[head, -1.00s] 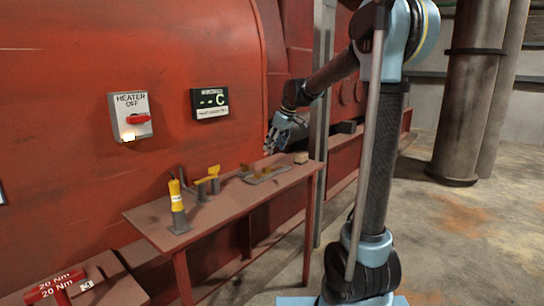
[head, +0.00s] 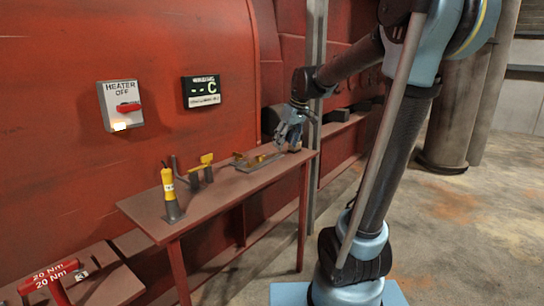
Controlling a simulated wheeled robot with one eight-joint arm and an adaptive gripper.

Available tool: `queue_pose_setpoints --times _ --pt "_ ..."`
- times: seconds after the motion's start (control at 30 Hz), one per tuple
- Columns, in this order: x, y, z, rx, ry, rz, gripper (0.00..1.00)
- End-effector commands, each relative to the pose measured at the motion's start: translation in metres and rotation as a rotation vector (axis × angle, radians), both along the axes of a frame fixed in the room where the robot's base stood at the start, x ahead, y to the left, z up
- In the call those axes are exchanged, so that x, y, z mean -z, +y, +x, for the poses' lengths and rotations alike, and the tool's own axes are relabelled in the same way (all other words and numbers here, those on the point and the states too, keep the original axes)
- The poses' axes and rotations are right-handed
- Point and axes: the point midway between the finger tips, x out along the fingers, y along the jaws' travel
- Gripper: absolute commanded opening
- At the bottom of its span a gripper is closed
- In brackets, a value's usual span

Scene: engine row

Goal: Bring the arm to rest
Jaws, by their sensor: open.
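My gripper (head: 286,138) hangs at the end of my arm over the far right end of the narrow red table (head: 230,192). It points down and is open, with nothing seen between its fingers. It is close to a small block (head: 294,149) at the table's far end; I cannot tell whether they touch. My arm reaches forward and left from its column, with the elbow bent high at the upper right.
On the table stand a yellow-handled tool (head: 169,190), a yellow-topped grey fitting (head: 203,165) and a flat grey piece with yellow parts (head: 255,162). A heater switch (head: 120,106) and a display (head: 202,91) are on the red wall. A red 20 Nm tool (head: 50,279) is lower left. Floor at right is clear.

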Motion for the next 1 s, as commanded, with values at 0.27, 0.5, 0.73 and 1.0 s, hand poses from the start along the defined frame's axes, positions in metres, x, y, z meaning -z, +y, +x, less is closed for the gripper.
queue_pose_setpoints --times 0.27,0.5,0.73,1.0 --pt "0.032 -0.05 -0.085 0.182 0.041 -0.021 0.56" --pt "0.07 -0.084 -0.154 0.337 0.072 -0.041 0.56" --pt "0.116 -0.111 -0.216 0.49 0.097 -0.058 0.56" --pt "0.168 -0.132 -0.271 0.639 0.118 -0.074 0.56"
